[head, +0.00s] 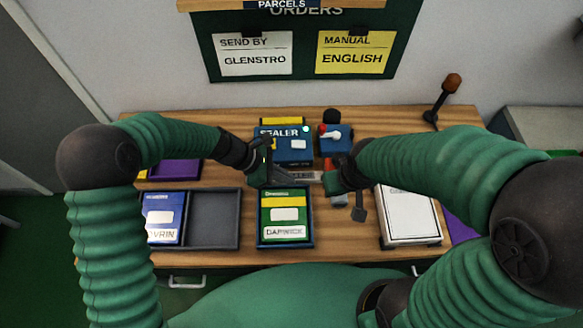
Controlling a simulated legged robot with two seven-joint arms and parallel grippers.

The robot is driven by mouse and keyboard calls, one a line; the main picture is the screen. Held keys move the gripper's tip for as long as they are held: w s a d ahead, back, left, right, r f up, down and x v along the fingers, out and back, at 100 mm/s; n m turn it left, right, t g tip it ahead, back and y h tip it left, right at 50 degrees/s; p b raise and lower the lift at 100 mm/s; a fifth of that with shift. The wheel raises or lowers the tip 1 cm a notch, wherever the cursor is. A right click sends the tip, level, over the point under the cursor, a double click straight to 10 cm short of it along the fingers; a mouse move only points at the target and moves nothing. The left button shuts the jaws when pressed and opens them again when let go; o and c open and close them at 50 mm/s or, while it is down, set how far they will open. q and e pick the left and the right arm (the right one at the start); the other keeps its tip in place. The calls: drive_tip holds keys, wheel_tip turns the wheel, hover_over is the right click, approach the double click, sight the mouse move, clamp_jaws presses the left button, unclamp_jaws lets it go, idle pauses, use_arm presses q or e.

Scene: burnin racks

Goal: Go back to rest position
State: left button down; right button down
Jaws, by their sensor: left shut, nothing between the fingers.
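My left gripper (262,178) is shut and empty. It is above the wooden table, just in front of the blue sealer (293,146) and over the back edge of the green parcel (285,215). My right gripper (330,182) faces it from the right, at the middle of the table; its fingers are too small and dark to tell if they are open. Both arms are bent inward over the table. The green parcel, with a label reading roughly DARWICK, lies in a dark tray (285,246).
A two-part tray (214,218) at the left holds a blue parcel (163,222) in its left part; its right part is empty. A microphone-like stand (440,101) rises at the back right. Order cards (253,54) hang on the wall board.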

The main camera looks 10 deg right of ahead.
use_arm(q)
drive_tip(key=s+a+r+m+t+y, duration=0.1)
drive_tip(key=s+a+r+m+y, duration=0.1)
drive_tip(key=a+m, duration=0.3)
drive_tip(key=s+a+r+m+t+y, duration=0.1)
drive_tip(key=s+a+r+m+y, duration=0.2)
drive_tip(key=a, duration=1)
drive_tip(key=s+a+r+m+t+y, duration=0.2)
drive_tip(key=s+a+m+y, duration=0.1)
drive_tip(key=a+m, duration=0.4)
drive_tip(key=s+a, duration=0.1)
drive_tip(key=a, duration=0.2)
drive_tip(key=shift+s+r+m, duration=0.2)
drive_tip(key=shift+s+m, duration=0.15)
drive_tip(key=shift+m, duration=0.05)
use_arm(e)
drive_tip(key=shift+d, duration=0.15)
drive_tip(key=shift+d, duration=0.1)
